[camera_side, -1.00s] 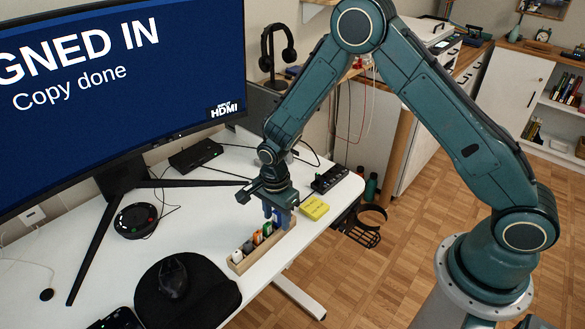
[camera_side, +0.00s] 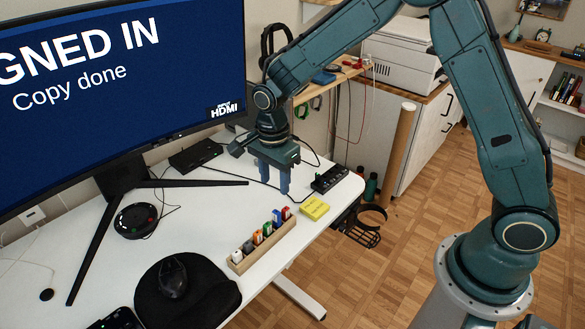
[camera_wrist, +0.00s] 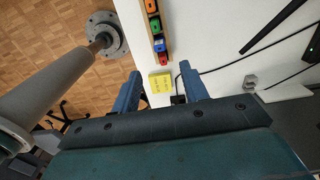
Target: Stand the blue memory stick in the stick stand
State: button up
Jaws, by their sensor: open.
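The stick stand (camera_side: 264,249) is a long wooden rack on the white desk, with a row of coloured sticks in it. The blue memory stick (camera_side: 277,217) stands upright in the stand near its far right end, beside a red stick (camera_side: 286,213).
A yellow note pad (camera_side: 314,207) lies right of the stand. A black hub (camera_side: 330,179) is behind it. A mouse (camera_side: 173,277) on a black mat is at the front left. The monitor's leg (camera_side: 195,183) and cables cross the desk behind the stand.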

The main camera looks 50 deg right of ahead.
aim_at(276, 212)
jog(key=shift+r, duration=0.55)
jog(key=c, duration=0.3)
jog(key=shift+f+n, duration=0.3)
jog(key=shift+f, duration=0.35)
grip_shut()
jog(key=shift+f+n, duration=0.4)
jog(key=shift+f, duration=0.35)
jog(key=shift+f, duration=0.2)
jog(key=shift+f, duration=2.8)
